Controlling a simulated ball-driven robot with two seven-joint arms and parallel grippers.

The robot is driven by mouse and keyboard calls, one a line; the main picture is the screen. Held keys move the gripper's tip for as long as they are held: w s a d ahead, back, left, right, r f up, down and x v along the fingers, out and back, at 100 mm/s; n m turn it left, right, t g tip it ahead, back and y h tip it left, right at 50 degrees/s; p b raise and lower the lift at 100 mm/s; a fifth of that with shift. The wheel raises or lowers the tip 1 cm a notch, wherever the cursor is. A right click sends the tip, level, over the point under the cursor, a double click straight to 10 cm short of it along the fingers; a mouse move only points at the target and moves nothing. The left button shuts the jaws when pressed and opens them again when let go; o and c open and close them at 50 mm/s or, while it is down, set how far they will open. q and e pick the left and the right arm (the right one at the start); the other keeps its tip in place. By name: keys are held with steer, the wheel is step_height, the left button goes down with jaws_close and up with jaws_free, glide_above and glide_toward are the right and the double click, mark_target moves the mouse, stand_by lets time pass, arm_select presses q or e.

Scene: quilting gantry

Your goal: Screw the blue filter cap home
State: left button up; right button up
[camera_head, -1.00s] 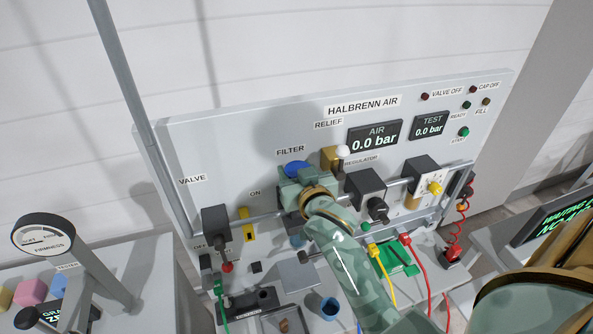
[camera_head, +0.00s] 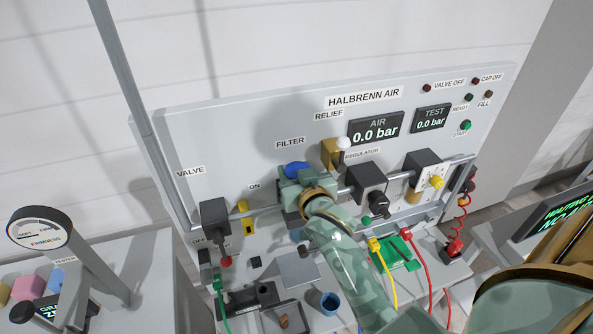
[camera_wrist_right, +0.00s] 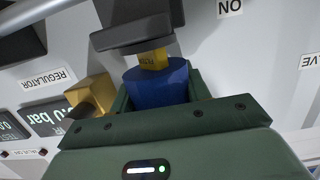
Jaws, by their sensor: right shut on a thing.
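The blue filter cap (camera_head: 298,168) is on the panel under the FILTER label, at the horizontal pipe. My right gripper (camera_head: 300,182) is shut on it. In the right wrist view the cap (camera_wrist_right: 158,84) sits between the green fingers, against a yellow threaded-looking neck (camera_wrist_right: 153,60) under a dark block (camera_wrist_right: 135,33). A strip of yellow shows between cap and block. Whether the cap is seated cannot be told. My right arm hides much of the filter in the head view. My left gripper is not in view.
The valve block (camera_head: 214,216) is left of the filter, the regulator (camera_head: 367,186) right, and the brass relief fitting (camera_head: 331,154) close by above right. Yellow and red cables (camera_head: 388,268) run beside my forearm. A blue cup (camera_head: 329,303) stands on the bench below. Both displays read 0.0 bar.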

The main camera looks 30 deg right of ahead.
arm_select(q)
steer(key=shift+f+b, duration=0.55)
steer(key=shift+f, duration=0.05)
arm_select(e)
steer(key=shift+f, duration=1)
steer(key=o, duration=1)
